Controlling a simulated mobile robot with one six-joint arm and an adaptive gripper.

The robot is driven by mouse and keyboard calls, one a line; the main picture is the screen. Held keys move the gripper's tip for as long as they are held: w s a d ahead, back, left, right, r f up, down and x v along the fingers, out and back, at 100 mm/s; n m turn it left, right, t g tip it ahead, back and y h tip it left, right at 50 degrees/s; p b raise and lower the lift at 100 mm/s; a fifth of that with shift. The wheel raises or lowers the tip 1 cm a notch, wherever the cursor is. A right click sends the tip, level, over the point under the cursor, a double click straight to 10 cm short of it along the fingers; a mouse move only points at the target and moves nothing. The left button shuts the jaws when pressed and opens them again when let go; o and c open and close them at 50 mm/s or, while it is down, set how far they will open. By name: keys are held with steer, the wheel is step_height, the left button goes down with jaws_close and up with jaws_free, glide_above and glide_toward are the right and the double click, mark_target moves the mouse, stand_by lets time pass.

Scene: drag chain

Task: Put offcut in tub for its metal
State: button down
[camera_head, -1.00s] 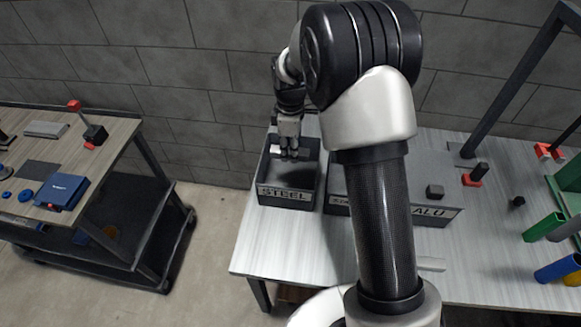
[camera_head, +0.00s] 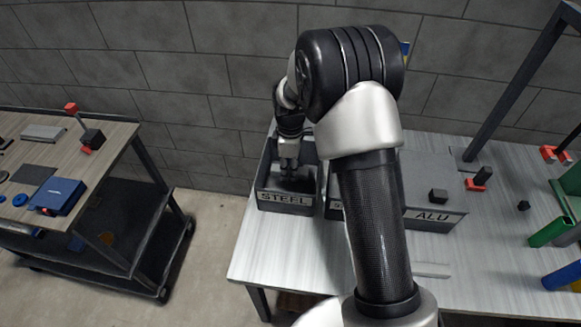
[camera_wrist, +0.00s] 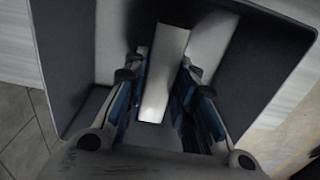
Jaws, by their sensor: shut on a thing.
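The tub labelled STEEL (camera_head: 284,203) stands on the grey table at its left end. My gripper (camera_head: 289,176) is lowered inside this tub in the head view. In the wrist view my gripper (camera_wrist: 158,92) is shut on a pale, flat metal offcut (camera_wrist: 165,62), with a blue-lined finger on each side of it. The tub's walls (camera_wrist: 62,60) surround the offcut and fingers in the wrist view. In the head view the offcut is hidden. I cannot tell whether it touches the tub floor. The tub labelled ALU (camera_head: 433,217) stands to the right, partly behind my arm.
Another tub label (camera_head: 338,205) shows partly behind my arm. A cart (camera_head: 110,150) with tools stands apart at the left.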

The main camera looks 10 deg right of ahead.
steer(key=shift+f, duration=0.3)
steer(key=c, duration=1.3)
jaws_free()
steer(key=s+r+m+t+p, duration=0.1)
steer(key=s+r+m+p, duration=0.15)
steer(key=r, duration=0.85)
steer(key=s+r+m+p, duration=0.1)
steer(key=s+r+p, duration=0.15)
steer(key=r, duration=0.85)
steer(key=s+r+m+t, duration=0.1)
steer(key=s+r+m, duration=0.1)
steer(key=s, duration=0.6)
steer(key=s+r+m+t, duration=0.1)
steer(key=s+r+m, duration=0.2)
steer(key=s, duration=0.6)
steer(key=s+r+m+t+b, duration=0.1)
steer(key=s+r+m, duration=0.1)
steer(key=s+m, duration=0.3)
steer(key=shift+s+r+t, duration=0.2)
steer(key=shift+s+t, duration=0.1)
steer(key=shift+s, duration=1.75)
